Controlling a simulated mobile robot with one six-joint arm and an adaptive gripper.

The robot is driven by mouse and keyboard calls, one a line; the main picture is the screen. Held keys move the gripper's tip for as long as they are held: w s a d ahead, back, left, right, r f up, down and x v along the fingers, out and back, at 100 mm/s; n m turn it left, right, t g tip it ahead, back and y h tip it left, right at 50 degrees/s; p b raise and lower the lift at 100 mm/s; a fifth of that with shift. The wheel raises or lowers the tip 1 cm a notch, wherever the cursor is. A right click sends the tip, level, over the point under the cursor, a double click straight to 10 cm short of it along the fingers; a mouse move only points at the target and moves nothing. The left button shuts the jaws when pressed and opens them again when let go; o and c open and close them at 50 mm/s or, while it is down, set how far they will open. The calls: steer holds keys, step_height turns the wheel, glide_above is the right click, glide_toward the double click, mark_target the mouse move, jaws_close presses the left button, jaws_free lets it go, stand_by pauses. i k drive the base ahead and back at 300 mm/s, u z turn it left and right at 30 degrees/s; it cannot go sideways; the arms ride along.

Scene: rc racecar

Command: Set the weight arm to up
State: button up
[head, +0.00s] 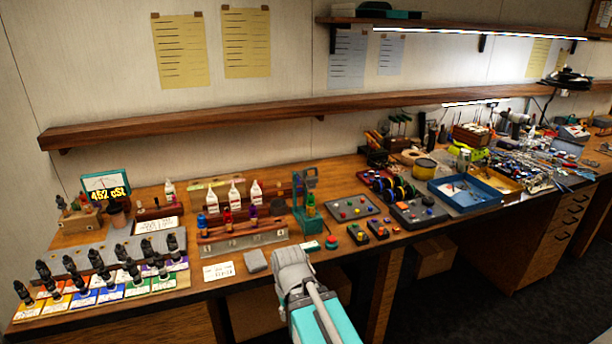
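My own grey and teal arm comes in at the bottom centre, in front of the bench edge and below the stand. No gripper fingers show.
Button boxes (377,230) are to the right. A shelf (230,118) runs above.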

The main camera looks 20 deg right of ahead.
mark_target(311, 181)
steer(key=k, duration=1.3)
steer(key=u, duration=0.3)
steer(key=i, duration=1.7)
steer(key=z, duration=0.4)
